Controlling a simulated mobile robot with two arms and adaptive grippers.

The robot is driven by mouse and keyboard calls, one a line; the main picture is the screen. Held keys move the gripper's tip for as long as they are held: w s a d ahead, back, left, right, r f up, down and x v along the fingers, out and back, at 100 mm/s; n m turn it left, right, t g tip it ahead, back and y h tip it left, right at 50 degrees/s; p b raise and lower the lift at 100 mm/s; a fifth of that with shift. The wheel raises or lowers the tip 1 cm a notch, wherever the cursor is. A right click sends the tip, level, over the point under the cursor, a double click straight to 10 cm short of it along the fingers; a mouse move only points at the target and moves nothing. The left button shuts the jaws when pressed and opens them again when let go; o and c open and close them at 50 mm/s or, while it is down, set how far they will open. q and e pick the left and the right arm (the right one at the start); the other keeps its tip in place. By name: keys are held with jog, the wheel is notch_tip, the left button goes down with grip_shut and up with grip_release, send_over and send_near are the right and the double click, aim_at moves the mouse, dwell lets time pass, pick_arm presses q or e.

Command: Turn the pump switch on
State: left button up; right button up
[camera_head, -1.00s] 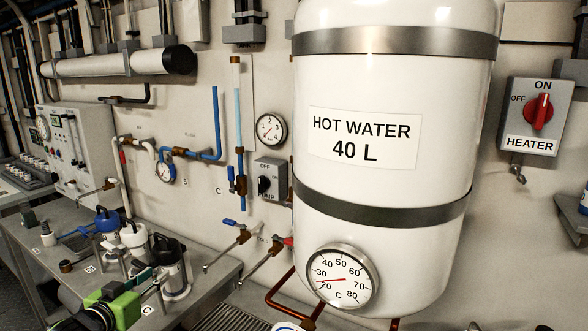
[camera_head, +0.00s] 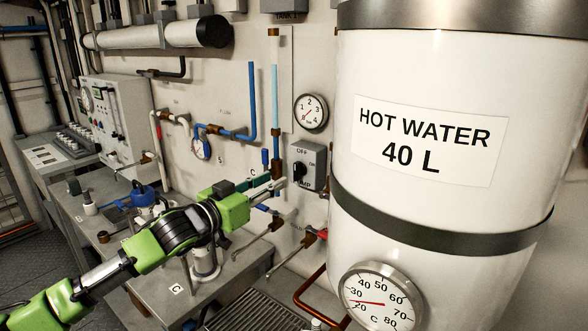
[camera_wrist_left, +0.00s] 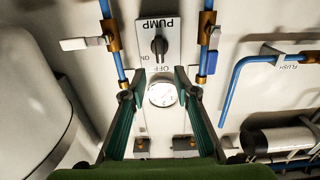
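The pump switch is a grey box (camera_head: 316,158) on the wall, left of the white tank, with a black knob (camera_head: 299,171). In the left wrist view the switch plate (camera_wrist_left: 172,28) shows upside down, reading PUMP, and its knob (camera_wrist_left: 159,45) lines up with the OFF mark. My left gripper (camera_head: 274,184) is just left of the switch, its fingers pointing toward it. In the left wrist view the gripper (camera_wrist_left: 160,74) is open and empty, with the knob beyond the fingertips, apart from them. My right gripper is not in view.
The hot water tank (camera_head: 440,210) stands close to the right of the switch. A pressure gauge (camera_head: 311,112) is above it. Blue pipes (camera_head: 252,95) and valve levers (camera_head: 314,237) surround it. A grey bench (camera_head: 150,285) with pumps lies below my arm.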

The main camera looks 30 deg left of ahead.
aim_at(295, 168)
pick_arm(q)
jog(key=w+p, duration=0.1)
jog(key=w, duration=0.4)
jog(key=w+p, duration=0.1)
jog(key=w, duration=0.1)
jog(key=shift+w+d+r+p, duration=0.2)
jog(key=shift+w+d+p, duration=0.05)
jog(key=shift+w+p, duration=0.05)
jog(key=shift+w+d+f, duration=0.1)
jog(key=shift+w+f, duration=0.05)
jog(key=shift+w, duration=0.7)
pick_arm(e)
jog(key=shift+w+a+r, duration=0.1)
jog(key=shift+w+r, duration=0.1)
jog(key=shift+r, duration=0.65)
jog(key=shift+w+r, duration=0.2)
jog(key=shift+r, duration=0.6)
pick_arm(q)
grip_shut()
